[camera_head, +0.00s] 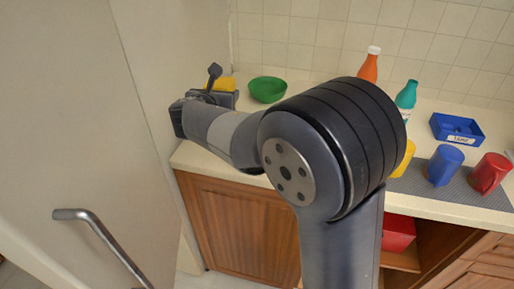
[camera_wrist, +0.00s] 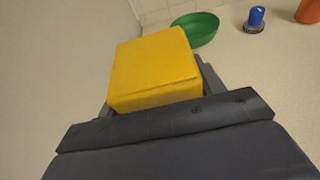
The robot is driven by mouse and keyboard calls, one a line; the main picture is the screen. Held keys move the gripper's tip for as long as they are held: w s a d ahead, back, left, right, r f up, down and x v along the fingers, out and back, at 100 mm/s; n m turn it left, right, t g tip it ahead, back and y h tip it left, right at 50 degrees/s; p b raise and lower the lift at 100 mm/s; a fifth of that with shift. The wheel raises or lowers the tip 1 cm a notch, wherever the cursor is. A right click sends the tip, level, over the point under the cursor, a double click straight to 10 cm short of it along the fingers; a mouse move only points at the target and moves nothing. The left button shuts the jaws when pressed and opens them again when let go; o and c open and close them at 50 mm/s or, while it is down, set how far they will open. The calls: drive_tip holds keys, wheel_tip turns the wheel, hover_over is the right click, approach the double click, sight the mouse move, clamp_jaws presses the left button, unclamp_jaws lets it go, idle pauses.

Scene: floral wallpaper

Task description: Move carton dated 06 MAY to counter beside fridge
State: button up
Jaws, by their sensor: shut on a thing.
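A yellow carton (camera_wrist: 152,68) is between the jaws of my gripper (camera_wrist: 157,95) in the wrist view. In the head view the carton (camera_head: 224,84) shows only in part, behind my gripper (camera_head: 216,97), over the left end of the pale counter (camera_head: 196,156). No date is readable on it. I cannot tell whether it touches the counter. A tall pale door with a bar handle (camera_head: 102,234), apparently the fridge, stands at the left.
A green bowl (camera_head: 267,89) is just right of the carton. An orange bottle (camera_head: 369,66), a teal bottle (camera_head: 406,99), a blue tray (camera_head: 457,129), and yellow, blue (camera_head: 445,165) and red mugs (camera_head: 489,173) stand farther right. My arm hides the middle counter.

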drive_tip(key=shift+w+d+f+m+h+b, duration=0.2)
drive_tip(key=shift+w+f+h+b, duration=0.1)
drive_tip(key=shift+f, duration=0.3)
drive_tip(key=shift+w+d+f+m+h+b, duration=0.2)
drive_tip(key=shift+f+h, duration=0.1)
drive_tip(key=shift+f, duration=0.3)
wheel_tip(320, 180, down, 10)
drive_tip(key=shift+b, duration=0.8)
drive_tip(key=shift+f, duration=0.1)
drive_tip(key=shift+f, duration=0.15)
drive_tip(key=o, duration=1.1)
drive_tip(key=shift+r, duration=0.25)
drive_tip(key=v, duration=1.2)
drive_tip(key=shift+w+r, duration=0.1)
drive_tip(key=shift+r, duration=0.1)
